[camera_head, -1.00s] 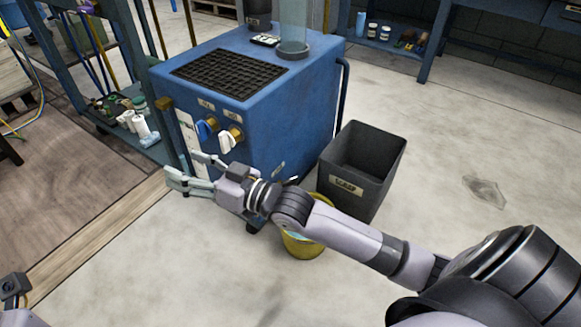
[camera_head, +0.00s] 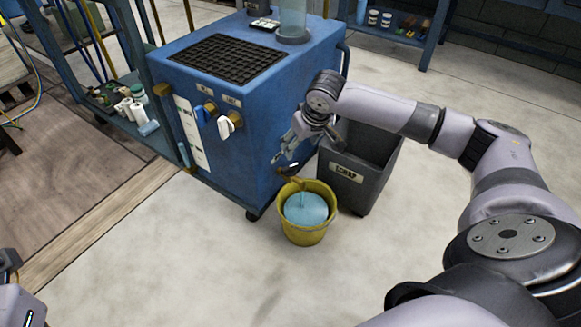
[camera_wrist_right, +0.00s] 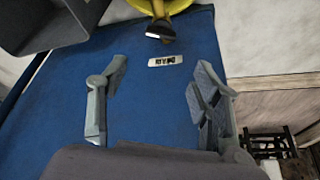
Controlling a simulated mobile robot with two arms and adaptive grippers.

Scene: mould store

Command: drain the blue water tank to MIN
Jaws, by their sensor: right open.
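The blue tank (camera_head: 258,112) stands in the middle left. Its front has a white gauge strip (camera_head: 190,132), a blue-handled valve (camera_head: 206,114) and a white-handled valve (camera_head: 227,126). A yellow bucket (camera_head: 303,232) stands on the floor by the tank's lower right, holding light-blue water (camera_head: 306,209). A brass spout with a dark-and-white handle (camera_wrist_right: 160,30) shows beyond the drain label (camera_wrist_right: 166,61) in the wrist view. My right gripper (camera_head: 286,153) is open and empty, facing the tank side near that label. The water level on the gauge is too small to read. My left gripper's fingers are out of view.
A dark grey scrap bin (camera_head: 357,170) stands right beside the bucket and under my right forearm. A shelf unit (camera_head: 128,70) with tins and bottles stands left of the tank. A workbench (camera_head: 428,40) is at the back. The floor in front is clear.

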